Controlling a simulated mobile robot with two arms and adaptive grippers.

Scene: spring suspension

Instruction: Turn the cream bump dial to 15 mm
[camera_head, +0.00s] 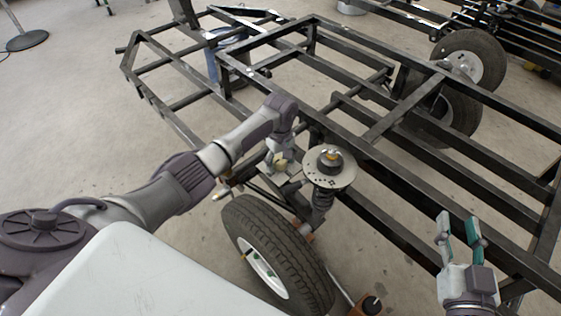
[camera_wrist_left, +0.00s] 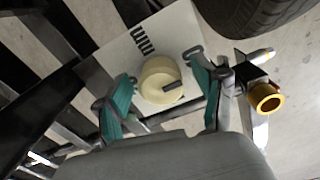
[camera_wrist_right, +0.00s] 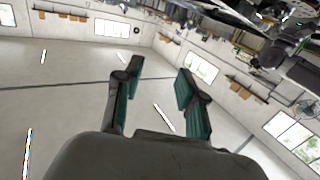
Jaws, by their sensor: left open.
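The cream bump dial (camera_wrist_left: 158,77) is a round knob on a white plate (camera_wrist_left: 183,28) with a row of black marks; a dark pointer bar lies across its right side. My left gripper (camera_wrist_left: 160,84) is open, with one teal-padded finger on each side of the dial. Gaps show between the pads and the dial, and I cannot tell the depth. In the head view my left gripper (camera_head: 280,160) is beside the spring strut (camera_head: 327,168), largely hiding the dial. My right gripper (camera_head: 459,228) is open and empty at the lower right.
A black tube frame (camera_head: 350,135) fills the middle and right. A wheel (camera_head: 290,250) stands just below the left gripper. A brass-coloured fitting (camera_wrist_left: 266,98) sits right of the dial in the left wrist view. Open floor (camera_head: 70,110) lies at the left.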

